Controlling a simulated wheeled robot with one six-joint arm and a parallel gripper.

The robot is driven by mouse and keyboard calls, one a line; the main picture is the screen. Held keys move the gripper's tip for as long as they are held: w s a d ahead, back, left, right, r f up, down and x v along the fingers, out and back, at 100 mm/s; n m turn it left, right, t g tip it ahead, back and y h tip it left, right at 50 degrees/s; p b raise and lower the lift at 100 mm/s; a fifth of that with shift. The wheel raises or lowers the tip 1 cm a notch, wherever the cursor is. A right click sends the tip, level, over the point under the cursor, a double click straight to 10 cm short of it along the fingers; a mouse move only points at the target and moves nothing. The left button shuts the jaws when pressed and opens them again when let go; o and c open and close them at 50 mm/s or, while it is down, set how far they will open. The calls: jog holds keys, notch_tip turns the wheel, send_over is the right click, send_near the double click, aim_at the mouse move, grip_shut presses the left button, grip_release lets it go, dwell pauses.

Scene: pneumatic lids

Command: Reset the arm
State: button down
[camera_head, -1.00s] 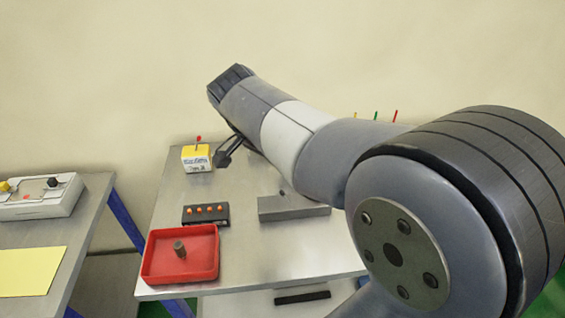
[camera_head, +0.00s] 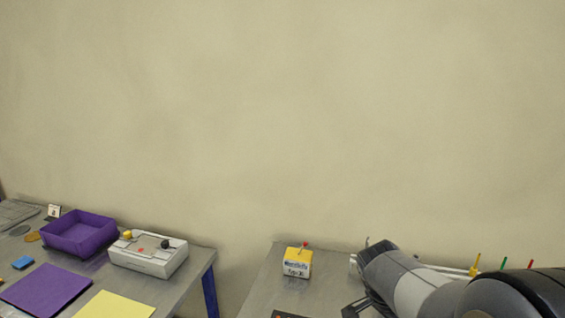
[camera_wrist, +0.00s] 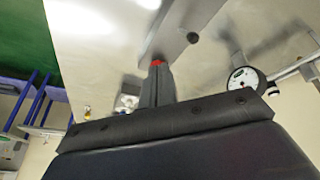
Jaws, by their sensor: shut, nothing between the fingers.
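My arm shows at the lower right of the head view, over the right table (camera_head: 262,285). My gripper (camera_wrist: 157,64) shows in the wrist view as dark fingers held together with red at the tips, and nothing is between them. In the head view, a dark part of my gripper (camera_head: 362,308) shows at the bottom edge, partly cut off. In the wrist view, the fingers are near a grey metal block (camera_wrist: 178,25); I cannot tell whether they are clear of it.
A yellow-and-white box (camera_head: 297,263) stands left of my arm. The left table holds a white control box (camera_head: 150,262), a purple tray (camera_head: 78,233), a purple sheet (camera_head: 45,290) and a yellow sheet (camera_head: 115,306). A round gauge (camera_wrist: 243,80) is right of the fingers.

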jog(key=f+y, duration=0.1)
jog(key=s+d+f+y+b, duration=0.1)
jog(key=y, duration=0.1)
jog(key=s+d+f+y, duration=0.1)
jog(key=f+y, duration=0.1)
jog(key=shift+s+d+m, duration=0.1)
jog(key=shift+s+m, duration=0.15)
jog(key=shift+m, duration=0.05)
jog(key=shift+w+d+f+t+y+b, duration=0.15)
jog(key=shift+d+t+y+b, duration=0.15)
jog(key=shift+y, duration=0.2)
jog(key=shift+w+d+f+t+y+b, duration=0.1)
jog(key=shift+w+d+t+y+b, duration=0.15)
jog(key=shift+y, duration=0.25)
jog(key=shift+w+d+r+t+y+b, duration=0.1)
jog(key=shift+w+d+t+y+b, duration=0.15)
jog(key=shift+d+t, duration=0.25)
jog(key=shift+w+d+r+t+y+b, duration=0.1)
jog(key=shift+w+d+t+y, duration=0.1)
jog(key=shift+d+t+y, duration=0.25)
jog(key=shift+s+d+f, duration=0.15)
jog(key=shift+s+d, duration=0.2)
jog(key=shift+s, duration=0.1)
jog(key=shift+s+d+b, duration=0.3)
jog(key=shift+s+d, duration=0.05)
jog(key=shift+s, duration=0.15)
